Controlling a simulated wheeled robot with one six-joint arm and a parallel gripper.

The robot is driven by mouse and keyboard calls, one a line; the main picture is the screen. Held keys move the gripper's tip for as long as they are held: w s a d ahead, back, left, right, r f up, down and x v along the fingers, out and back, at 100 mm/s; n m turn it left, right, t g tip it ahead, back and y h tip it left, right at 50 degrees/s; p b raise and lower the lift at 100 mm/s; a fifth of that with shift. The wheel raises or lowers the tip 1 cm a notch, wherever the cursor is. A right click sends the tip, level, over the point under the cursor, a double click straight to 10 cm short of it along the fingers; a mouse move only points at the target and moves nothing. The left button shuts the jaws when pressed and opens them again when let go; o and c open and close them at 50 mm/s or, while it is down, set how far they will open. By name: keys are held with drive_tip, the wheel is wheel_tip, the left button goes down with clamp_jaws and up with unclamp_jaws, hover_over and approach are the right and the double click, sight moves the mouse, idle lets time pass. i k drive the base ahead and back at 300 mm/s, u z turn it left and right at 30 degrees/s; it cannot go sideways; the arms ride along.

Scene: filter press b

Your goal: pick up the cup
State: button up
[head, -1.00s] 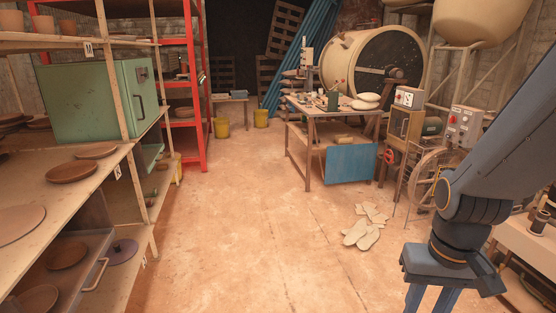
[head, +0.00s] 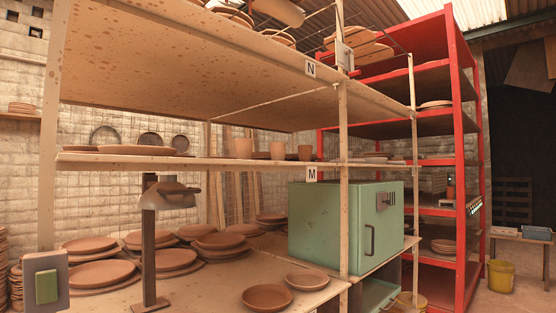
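My gripper is out of view, and no cup is seen held.
A green metal box (head: 345,225) with a handle stands below the cups. Stacked clay plates (head: 95,272) and a post-mounted fixture (head: 150,240) occupy the lower shelf. A red rack (head: 461,150) stands to the right. A yellow bucket (head: 501,275) is on the floor beyond.

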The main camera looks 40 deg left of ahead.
sight(305, 151)
drive_tip(key=u, duration=0.65)
drive_tip(key=i, duration=1.45)
drive_tip(key=u, duration=0.65)
